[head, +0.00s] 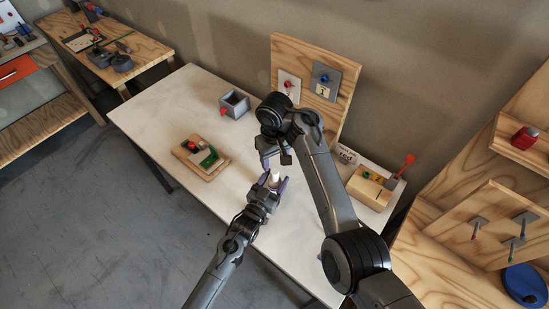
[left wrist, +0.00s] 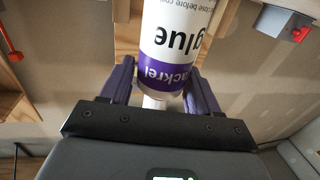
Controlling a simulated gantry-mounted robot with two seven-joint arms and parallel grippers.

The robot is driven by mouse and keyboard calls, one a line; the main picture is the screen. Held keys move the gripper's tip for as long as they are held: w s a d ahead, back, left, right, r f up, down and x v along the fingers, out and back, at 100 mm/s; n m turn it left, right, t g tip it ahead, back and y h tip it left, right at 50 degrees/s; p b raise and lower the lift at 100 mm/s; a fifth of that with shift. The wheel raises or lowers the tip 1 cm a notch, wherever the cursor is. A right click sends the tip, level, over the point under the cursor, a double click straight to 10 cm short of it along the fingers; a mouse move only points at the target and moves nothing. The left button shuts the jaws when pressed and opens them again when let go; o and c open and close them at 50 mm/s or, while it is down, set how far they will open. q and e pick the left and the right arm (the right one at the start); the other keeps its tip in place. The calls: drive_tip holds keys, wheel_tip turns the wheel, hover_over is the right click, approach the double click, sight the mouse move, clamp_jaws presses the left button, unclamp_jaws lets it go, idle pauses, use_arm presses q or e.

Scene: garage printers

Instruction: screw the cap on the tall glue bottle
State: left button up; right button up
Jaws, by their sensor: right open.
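A white glue bottle with a purple label band (head: 275,179) is between the purple fingers of my left gripper (head: 274,187). In the left wrist view the bottle (left wrist: 170,45) fills the upper middle, its lettering upside down, with a finger against each side of my left gripper (left wrist: 160,85). My right gripper (head: 274,160) is open close behind the bottle's upper end in the head view, its fingers spread apart. Whether they touch the bottle cannot be told. I cannot make out a cap, and the bottle's top is too small to judge.
The white table (head: 180,110) carries a wooden block with coloured parts (head: 200,158), a grey open box (head: 234,104) and a wooden box with a red tool (head: 370,189). A plywood panel (head: 310,60) stands behind. The table's left part is clear.

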use_arm(q)
drive_tip(key=o, duration=0.3)
